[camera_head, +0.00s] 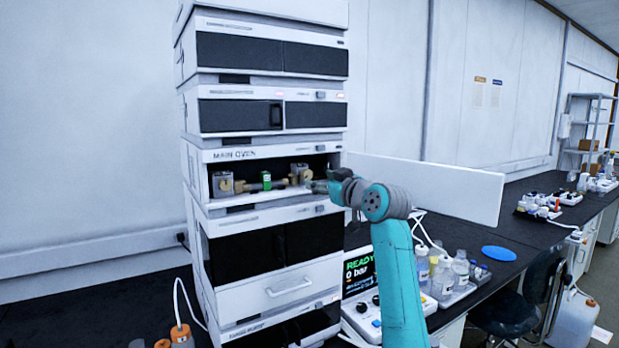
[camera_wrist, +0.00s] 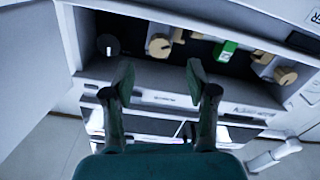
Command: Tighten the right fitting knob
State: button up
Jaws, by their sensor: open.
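The right fitting knob (camera_wrist: 158,46) is a round tan knob on the front of a pale block inside the open main oven. In the wrist view it lies beyond my open gripper (camera_wrist: 160,76), roughly in line with the gap between the fingers. The fingers look apart from it, with nothing between them. In the head view my gripper (camera_head: 317,186) is at the oven's right side, by the right fitting block (camera_head: 300,170); the knob is hard to make out there. The left fitting knob (camera_head: 226,184) also shows in the wrist view (camera_wrist: 286,76).
A green-labelled column (camera_head: 266,180) lies between the fittings. The open oven door (camera_head: 440,185) stands out to the right, behind my arm. A dark dial (camera_wrist: 108,45) is near the right knob. Bottles (camera_head: 460,268) and a pump with a display (camera_head: 359,268) stand on the bench.

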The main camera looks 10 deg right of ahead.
aim_at(309, 176)
jog(key=x, duration=0.6)
jog(key=shift+w, duration=0.25)
grip_shut()
